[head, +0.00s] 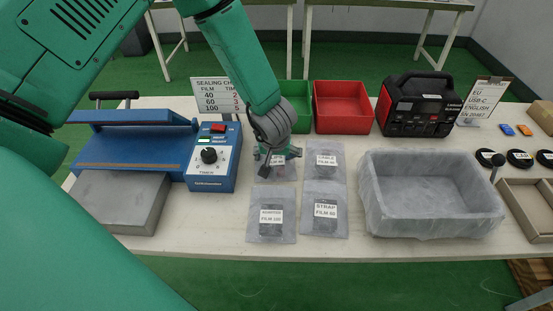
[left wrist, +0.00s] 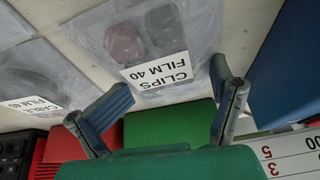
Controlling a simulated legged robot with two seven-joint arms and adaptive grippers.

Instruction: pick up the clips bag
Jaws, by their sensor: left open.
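In the head view the clips bag (head: 284,172) is partly hidden under my left gripper (head: 277,155). My left gripper also shows in the left wrist view (left wrist: 165,100), its two blue-padded fingers apart on either side of the label end of the bag. It is open, with nothing held between the fingers. My right gripper is not in view.
The cable bag (head: 324,160), adapter bag (head: 271,214) and strap bag (head: 325,210) lie close by. The blue sealer (head: 213,165) stands left. Green (head: 298,110) and red (head: 342,107) bins stand behind. A lined grey tray (head: 430,223) is at right.

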